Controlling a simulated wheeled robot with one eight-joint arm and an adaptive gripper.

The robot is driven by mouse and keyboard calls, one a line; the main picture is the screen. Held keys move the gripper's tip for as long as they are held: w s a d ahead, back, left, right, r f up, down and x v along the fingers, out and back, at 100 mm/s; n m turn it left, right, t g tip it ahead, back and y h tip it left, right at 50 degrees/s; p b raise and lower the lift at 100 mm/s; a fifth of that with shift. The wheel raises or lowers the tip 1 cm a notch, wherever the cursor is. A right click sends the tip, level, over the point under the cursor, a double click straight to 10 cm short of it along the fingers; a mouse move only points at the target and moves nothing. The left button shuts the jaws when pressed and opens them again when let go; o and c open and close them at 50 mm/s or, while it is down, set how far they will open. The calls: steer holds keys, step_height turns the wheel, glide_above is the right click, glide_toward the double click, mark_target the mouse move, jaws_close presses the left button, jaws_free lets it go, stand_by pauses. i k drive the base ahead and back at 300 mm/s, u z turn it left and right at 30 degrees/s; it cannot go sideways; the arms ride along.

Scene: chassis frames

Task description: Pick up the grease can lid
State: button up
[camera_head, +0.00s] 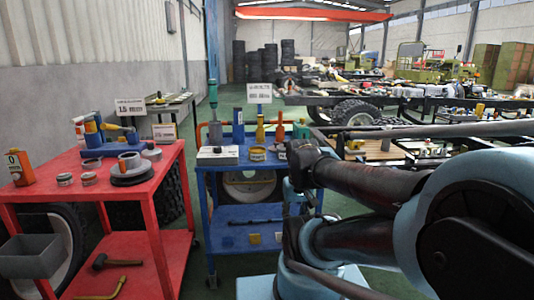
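I cannot single out the grease can lid for certain. A low yellow round tin (257,154) stands at the front of the blue cart's top. Two small grey tins stand on the red table, one at the left (65,179) and one to its right (89,179). A grey ring-like piece (151,153) lies farther right on that table. These are too small to tell can from lid. My arm (365,180) fills the right foreground, its dark links reaching left in front of the blue cart. I cannot make out my gripper's fingers.
The red table (40,187) is at left, with a dark round part (132,170), an orange can (20,167) and blue tools. The blue cart (209,175) bears a white box (217,155) and bottles. Chassis frames (390,150) crowd the right. Green floor shows between the table and cart.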

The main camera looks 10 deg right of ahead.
mark_target(272, 149)
steer(key=u, duration=2.1)
steer(key=k, duration=1.05)
steer(key=z, duration=2.1)
steer(key=i, duration=0.95)
steer(key=z, duration=0.05)
